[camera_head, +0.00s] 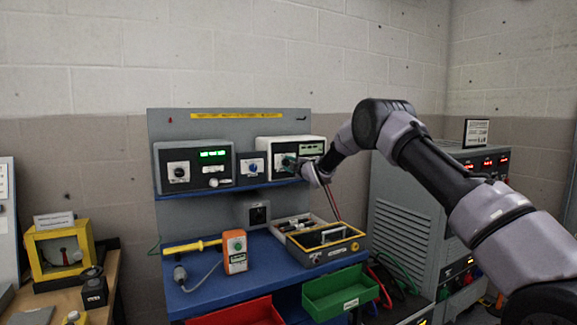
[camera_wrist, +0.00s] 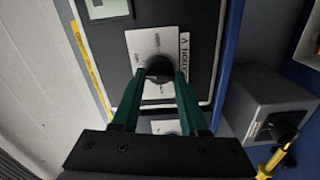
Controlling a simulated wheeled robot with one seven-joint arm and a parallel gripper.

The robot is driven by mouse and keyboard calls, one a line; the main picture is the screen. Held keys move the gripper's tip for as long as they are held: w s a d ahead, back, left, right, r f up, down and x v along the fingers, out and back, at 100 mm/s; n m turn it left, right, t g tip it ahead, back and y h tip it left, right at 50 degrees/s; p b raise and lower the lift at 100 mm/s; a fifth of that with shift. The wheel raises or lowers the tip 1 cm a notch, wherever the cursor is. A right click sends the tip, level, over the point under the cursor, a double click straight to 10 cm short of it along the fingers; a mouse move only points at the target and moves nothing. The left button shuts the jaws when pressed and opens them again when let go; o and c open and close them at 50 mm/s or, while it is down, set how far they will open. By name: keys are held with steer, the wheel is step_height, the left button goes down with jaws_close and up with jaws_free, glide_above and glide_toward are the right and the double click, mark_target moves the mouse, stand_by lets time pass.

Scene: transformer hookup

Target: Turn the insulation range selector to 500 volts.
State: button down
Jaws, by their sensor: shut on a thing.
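The insulation range selector is a round black knob (camera_wrist: 159,68) on a white marked plate (camera_wrist: 149,45), set in a dark panel. My gripper (camera_wrist: 160,80) has its green fingers shut on the knob, one on either side. The plate's markings are too small and blurred to read, so I cannot tell where the knob points. In the head view, my gripper (camera_head: 291,162) reaches the front of the white-cased instrument (camera_head: 268,141) on the upper shelf. There the fingers hide most of the knob.
An orange tester (camera_head: 235,251) and an open case (camera_head: 318,247) stand on the blue bench.

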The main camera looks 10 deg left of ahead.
steer(key=m, duration=0.3)
steer(key=shift+m, duration=0.3)
stand_by(0.3)
steer(key=shift+c, duration=2.2)
jaws_free()
steer(key=shift+s+d, duration=0.1)
steer(key=v, duration=1)
steer(key=shift+s+d, duration=0.2)
steer(key=shift+s, duration=0.05)
